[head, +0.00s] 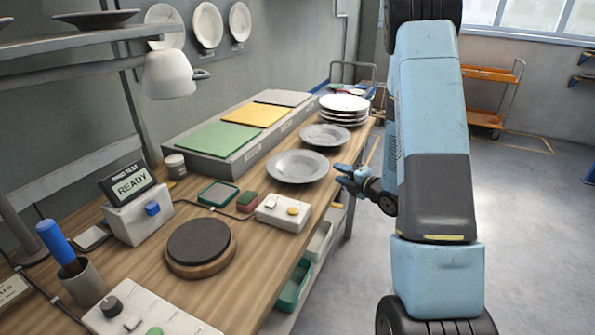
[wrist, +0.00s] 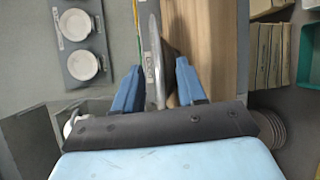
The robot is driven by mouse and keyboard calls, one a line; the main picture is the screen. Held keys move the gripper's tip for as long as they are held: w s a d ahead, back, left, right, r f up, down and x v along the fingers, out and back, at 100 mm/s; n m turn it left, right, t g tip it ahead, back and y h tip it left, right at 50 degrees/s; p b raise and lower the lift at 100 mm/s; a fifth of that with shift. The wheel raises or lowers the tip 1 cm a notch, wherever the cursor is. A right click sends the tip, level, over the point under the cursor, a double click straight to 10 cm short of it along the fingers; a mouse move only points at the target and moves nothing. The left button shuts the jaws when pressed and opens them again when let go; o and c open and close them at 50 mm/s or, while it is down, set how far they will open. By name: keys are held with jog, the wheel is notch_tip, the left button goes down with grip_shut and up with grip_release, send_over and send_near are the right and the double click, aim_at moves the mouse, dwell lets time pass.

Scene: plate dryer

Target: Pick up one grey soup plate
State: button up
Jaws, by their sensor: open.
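Two grey soup plates lie on the wooden bench: a nearer one (head: 297,166) and a farther one (head: 325,135), both flat and apart. My gripper (head: 343,174) is open and empty, at the bench's right edge, just right of the nearer plate's rim and at about its height. In the wrist view, a grey plate (wrist: 153,50) shows edge-on as a thin strip, lined up between the two blue fingers of my gripper (wrist: 159,68). I cannot tell whether the rim is inside the jaws or just beyond the fingertips.
A stack of white plates (head: 344,103) stands behind the grey plates. A long box with coloured panels (head: 222,138) lies left of them. A white button box (head: 283,213) and a dark round pad (head: 199,241) are nearer. The floor right of the bench is open.

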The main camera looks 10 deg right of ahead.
aim_at(328, 166)
jog(key=shift+x, duration=3.4)
jog(key=shift+f, duration=0.1)
jog(key=shift+c, duration=0.3)
grip_shut()
